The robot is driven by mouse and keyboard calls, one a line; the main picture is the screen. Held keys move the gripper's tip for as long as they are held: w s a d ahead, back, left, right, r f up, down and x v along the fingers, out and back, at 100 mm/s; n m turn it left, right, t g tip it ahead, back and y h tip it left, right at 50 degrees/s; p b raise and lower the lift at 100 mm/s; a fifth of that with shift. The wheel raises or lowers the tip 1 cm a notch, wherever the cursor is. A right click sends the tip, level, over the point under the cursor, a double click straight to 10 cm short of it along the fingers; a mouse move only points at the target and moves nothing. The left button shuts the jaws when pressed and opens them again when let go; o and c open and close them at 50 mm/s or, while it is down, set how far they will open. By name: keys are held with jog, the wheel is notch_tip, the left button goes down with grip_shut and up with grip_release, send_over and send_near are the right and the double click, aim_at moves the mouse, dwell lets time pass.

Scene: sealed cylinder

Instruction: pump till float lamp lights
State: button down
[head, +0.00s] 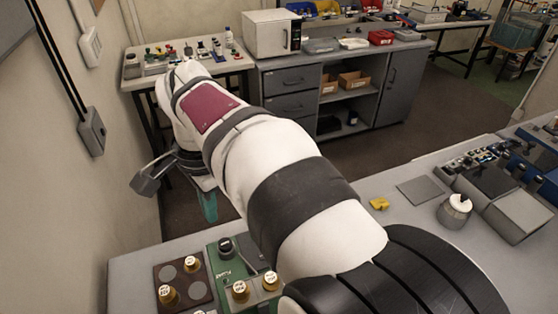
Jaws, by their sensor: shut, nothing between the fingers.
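A green panel device (216,256) sits at the front left of the bench, partly hidden behind my arm. A black knob (225,244) stands at its back left corner, and small pale lettering runs along its left side. I cannot pick out a pump handle or a lit lamp. My gripper (208,206) points down beyond the bench's back edge, away from the device. It is shut and empty; my wrist hides most of it.
Left of the device is a dark brown tray (168,272) with round recesses and brass weights. A yellow piece (379,204), a flat grey plate (420,190) and a silver pot with a white top (456,206) lie right of my arm. A wall closes the left side.

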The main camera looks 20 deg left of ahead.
jog(key=w+f+n+t+h, duration=0.3)
jog(key=f+n, duration=0.1)
jog(key=f, duration=0.2)
jog(key=n+t+y, duration=0.1)
jog(key=n+t, duration=0.5)
jog(key=n, duration=0.3)
send_over(223, 247)
notch_tip(223, 247, down, 4)
jog(key=shift+f, duration=0.1)
jog(key=shift+f, duration=0.1)
jog(key=shift+f, duration=4.3)
jog(key=shift+f, duration=0.1)
jog(key=shift+f, duration=0.3)
